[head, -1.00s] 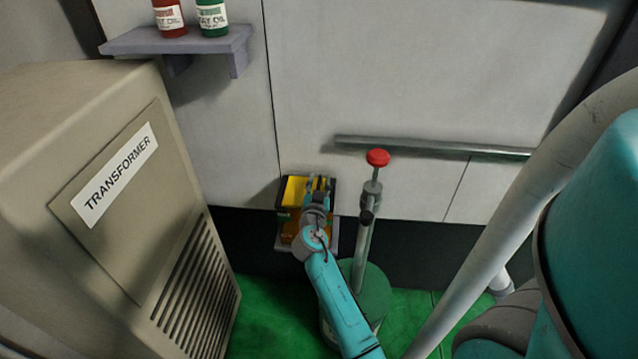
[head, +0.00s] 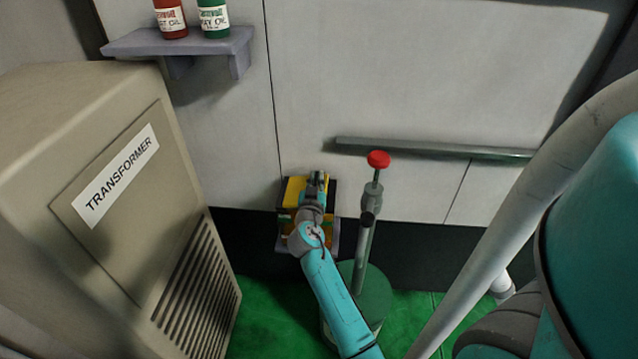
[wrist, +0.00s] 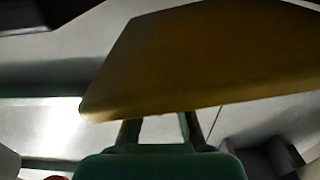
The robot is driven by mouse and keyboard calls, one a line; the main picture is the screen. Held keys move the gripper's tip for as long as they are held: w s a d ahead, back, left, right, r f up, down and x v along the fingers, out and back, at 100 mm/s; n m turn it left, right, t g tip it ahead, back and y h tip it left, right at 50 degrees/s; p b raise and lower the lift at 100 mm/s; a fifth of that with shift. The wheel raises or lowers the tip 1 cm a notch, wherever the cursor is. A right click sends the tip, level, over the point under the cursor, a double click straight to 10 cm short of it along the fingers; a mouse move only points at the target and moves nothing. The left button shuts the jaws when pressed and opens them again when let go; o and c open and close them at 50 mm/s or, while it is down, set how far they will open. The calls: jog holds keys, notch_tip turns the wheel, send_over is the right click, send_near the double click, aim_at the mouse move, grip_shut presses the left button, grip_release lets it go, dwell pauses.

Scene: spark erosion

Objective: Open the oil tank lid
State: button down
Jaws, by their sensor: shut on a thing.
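The oil tank is a small yellow-and-dark box (head: 287,222) low against the wall, right of the transformer. Its yellow lid (head: 294,188) shows at the top, left of my gripper (head: 318,180). In the wrist view the lid is a broad yellow slab (wrist: 200,60) that fills much of the upper picture. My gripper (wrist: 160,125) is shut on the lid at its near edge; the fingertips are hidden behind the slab. My arm covers much of the tank's front and right side in the head view, so how far the lid is raised is hard to tell.
A beige transformer cabinet (head: 95,150) stands left. A green drum (head: 372,295) with an upright pump and red knob (head: 378,159) stands close at the right of my arm. A wall rail (head: 430,149) runs behind. A shelf (head: 180,42) holds a red and a green bottle.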

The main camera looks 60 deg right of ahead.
jog(key=w+r+n, duration=0.1)
jog(key=n, duration=0.1)
jog(key=w+a+r+n, duration=0.1)
jog(key=w+r+n, duration=0.1)
jog(key=w+a+r+n, duration=0.1)
jog(key=n, duration=0.1)
jog(key=shift+w+r, duration=0.15)
jog(key=shift+w, duration=0.2)
jog(key=w+a+n, duration=0.4)
jog(key=w+n, duration=0.5)
jog(key=n, duration=0.2)
jog(key=shift+w+f, duration=0.3)
jog(key=c, duration=1.2)
grip_release()
jog(key=shift+a, duration=0.1)
jog(key=v, duration=1.1)
jog(key=shift+s+a, duration=0.2)
jog(key=shift+a, duration=0.1)
jog(key=shift+f, duration=0.1)
